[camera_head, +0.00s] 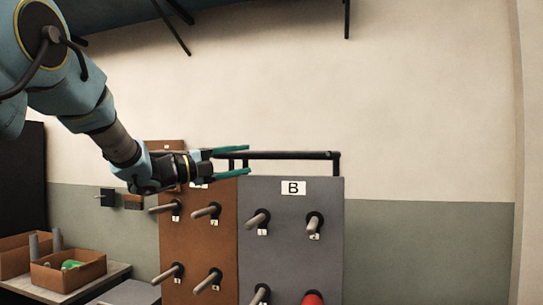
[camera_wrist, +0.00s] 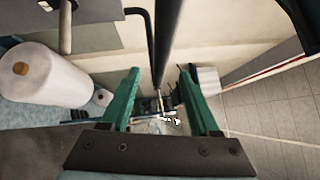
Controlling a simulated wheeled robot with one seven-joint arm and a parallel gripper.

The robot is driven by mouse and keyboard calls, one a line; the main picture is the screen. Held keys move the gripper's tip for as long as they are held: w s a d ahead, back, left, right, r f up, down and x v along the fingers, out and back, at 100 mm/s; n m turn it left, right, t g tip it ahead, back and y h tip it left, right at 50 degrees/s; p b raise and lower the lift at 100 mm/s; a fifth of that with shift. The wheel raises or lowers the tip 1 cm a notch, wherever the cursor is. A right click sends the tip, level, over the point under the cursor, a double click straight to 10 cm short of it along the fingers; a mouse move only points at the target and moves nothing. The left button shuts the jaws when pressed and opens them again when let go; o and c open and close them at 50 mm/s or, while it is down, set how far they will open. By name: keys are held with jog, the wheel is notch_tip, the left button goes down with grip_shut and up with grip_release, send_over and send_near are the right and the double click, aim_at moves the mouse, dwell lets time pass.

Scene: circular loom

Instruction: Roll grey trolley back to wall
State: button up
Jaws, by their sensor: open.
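The grey trolley (camera_head: 291,230) is an upright grey panel marked B, with several pegs and a black handle bar (camera_head: 300,155) along its top. My gripper (camera_head: 249,159) comes in from the left at the height of the bar's left part. Its green fingers are open, one above and one below the bar in the head view. In the wrist view, the bar (camera_wrist: 168,35) runs between the spread fingers of my gripper (camera_wrist: 159,72); I cannot tell whether they touch it. A corner of a grey panel (camera_wrist: 90,12) shows at upper left there. The trolley's base is hidden in the head view.
A brown panel (camera_head: 198,235) with pegs stands close at the grey trolley's left. A red item (camera_head: 313,298) sits on a lower peg. Cardboard boxes (camera_head: 75,272) stand on a table at lower left. The wall (camera_head: 430,240) is behind; floor at right in the wrist view looks clear.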

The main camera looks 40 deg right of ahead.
aim_at(272, 157)
jog(key=p+x, duration=0.3)
jog(key=x, duration=0.5)
jog(key=shift+d+r+p, duration=0.2)
jog(key=shift+d+p, duration=0.1)
jog(key=shift+p, duration=0.05)
jog(key=shift+s+d, duration=0.15)
jog(key=shift+d, duration=0.35)
grip_shut()
jog(key=shift+f, duration=0.1)
jog(key=shift+f, duration=0.15)
